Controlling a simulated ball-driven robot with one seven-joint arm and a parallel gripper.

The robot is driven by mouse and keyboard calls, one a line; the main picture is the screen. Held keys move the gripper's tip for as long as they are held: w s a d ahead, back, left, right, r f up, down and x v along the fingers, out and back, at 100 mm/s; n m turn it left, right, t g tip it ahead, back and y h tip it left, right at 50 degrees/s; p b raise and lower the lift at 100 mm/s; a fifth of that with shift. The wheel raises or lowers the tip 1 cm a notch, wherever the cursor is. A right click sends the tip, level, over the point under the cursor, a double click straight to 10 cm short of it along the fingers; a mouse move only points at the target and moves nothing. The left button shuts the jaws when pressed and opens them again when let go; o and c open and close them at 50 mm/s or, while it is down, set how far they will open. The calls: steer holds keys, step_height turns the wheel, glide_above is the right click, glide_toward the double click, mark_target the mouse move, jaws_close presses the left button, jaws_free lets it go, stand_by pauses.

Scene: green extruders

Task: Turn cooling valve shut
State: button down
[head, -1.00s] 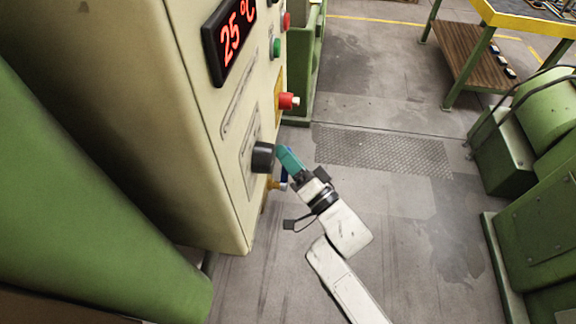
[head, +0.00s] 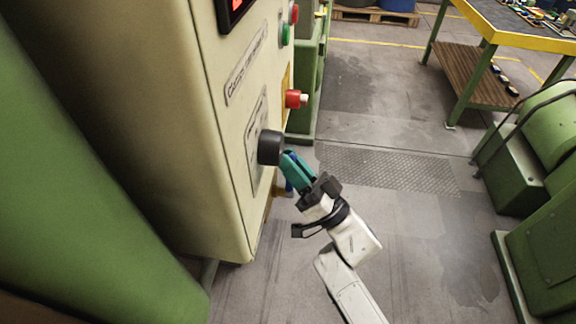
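My gripper (head: 288,157), with teal fingers, is just right of the cream control cabinet. Its fingertips are close to a black round knob (head: 270,147) on the cabinet face; I cannot tell if they touch it. A small part of a blue handle (head: 289,187) shows just below the fingers, by the cabinet's lower edge. It looks like the valve handle. The fingers and wrist hide most of it and the valve body. I cannot tell whether the fingers are apart or closed.
The cream cabinet (head: 215,150) carries a red button (head: 295,98) and a partly cut-off red display (head: 232,8). A green machine (head: 545,150) stands at right, and a yellow-edged table (head: 490,35) behind. The grey floor (head: 410,235) between is clear.

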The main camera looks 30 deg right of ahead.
steer(key=shift+a, duration=0.1)
steer(key=c, duration=1.1)
jaws_free()
steer(key=shift+r, duration=0.1)
